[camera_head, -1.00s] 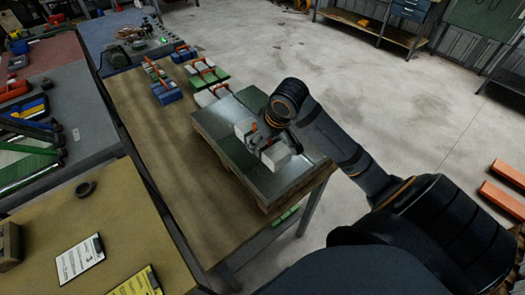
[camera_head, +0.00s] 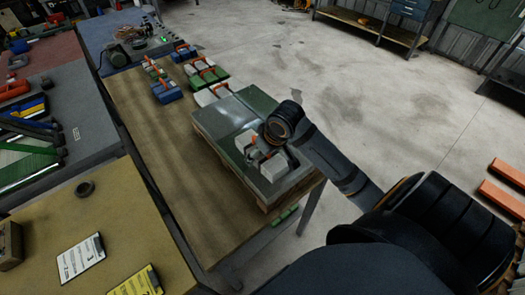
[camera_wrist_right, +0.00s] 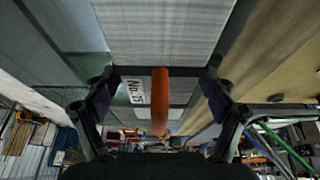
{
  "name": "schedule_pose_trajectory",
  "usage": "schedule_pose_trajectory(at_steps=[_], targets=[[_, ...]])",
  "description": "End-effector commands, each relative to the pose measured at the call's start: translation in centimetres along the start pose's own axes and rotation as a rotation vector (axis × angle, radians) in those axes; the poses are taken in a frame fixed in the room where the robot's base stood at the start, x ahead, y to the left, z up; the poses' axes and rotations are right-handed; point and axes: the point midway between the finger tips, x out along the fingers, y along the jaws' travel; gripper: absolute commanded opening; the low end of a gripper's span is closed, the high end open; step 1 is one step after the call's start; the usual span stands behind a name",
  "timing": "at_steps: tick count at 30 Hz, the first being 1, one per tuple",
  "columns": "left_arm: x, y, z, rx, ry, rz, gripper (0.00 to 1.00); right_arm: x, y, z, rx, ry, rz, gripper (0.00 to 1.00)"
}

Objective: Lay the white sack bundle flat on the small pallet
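The white sack bundle (camera_head: 273,168) has an orange strap and lies level at the grey-topped small pallet (camera_head: 222,119), towards its front right part. I cannot tell if a small gap is left under it. My right gripper (camera_head: 259,153) comes from above and straddles the bundle's middle. In the right wrist view the bundle (camera_wrist_right: 160,30) fills the top, with its orange strap (camera_wrist_right: 160,100) and a printed label between the fingers. My left gripper is not in view.
The pallet stands on the long brown table (camera_head: 150,128). Blue (camera_head: 167,93), green and white bundles with orange straps stand behind it. A yellow-topped bench (camera_head: 115,215) with cards is at the lower left. The table strip left of the pallet is clear.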

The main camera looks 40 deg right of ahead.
Motion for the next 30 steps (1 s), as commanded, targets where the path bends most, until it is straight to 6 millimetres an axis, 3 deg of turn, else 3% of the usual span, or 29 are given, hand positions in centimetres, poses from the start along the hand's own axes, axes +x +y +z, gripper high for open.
schedule_pose_trajectory(at_steps=[11,14,21,30], targets=[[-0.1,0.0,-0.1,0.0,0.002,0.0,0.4,-0.4,0.1,-0.1,-0.001,0.001,0.001,0.9],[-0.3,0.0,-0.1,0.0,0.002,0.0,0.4,-1.7,0.2,-0.2,-0.004,0.004,0.005,0.9],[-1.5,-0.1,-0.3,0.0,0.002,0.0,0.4,-6.8,0.2,-0.2,-0.008,0.0,0.009,0.9],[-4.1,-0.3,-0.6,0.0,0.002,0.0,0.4,-10.8,0.4,-0.3,-0.003,0.001,0.013,0.9]])
